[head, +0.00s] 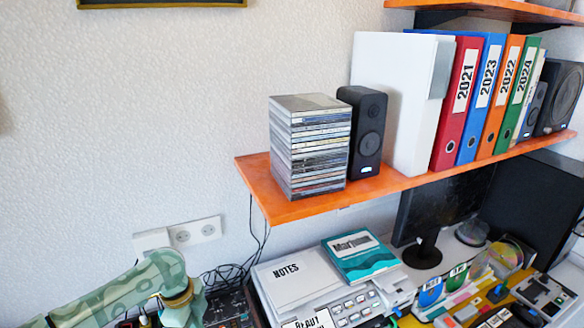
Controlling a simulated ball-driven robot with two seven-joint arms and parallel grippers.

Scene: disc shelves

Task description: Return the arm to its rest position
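A green camouflage-patterned arm link of mine (125,290) comes in from the lower left of the head view. It ends in a rounded joint with a tan band (178,298) near the bottom edge. The arm is low, below and to the left of the orange shelf (300,208), and apart from it. The part of the arm beyond the joint runs out of the picture at the bottom. Neither my left nor my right gripper shows, so what they hold cannot be seen.
The shelf carries a stack of disc cases (310,150), a black speaker (362,135), a white box file (392,100) and several binders (455,105). Below it are a notes pad (292,275), a teal book (360,255), a monitor (430,225) and a wall socket (195,232).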

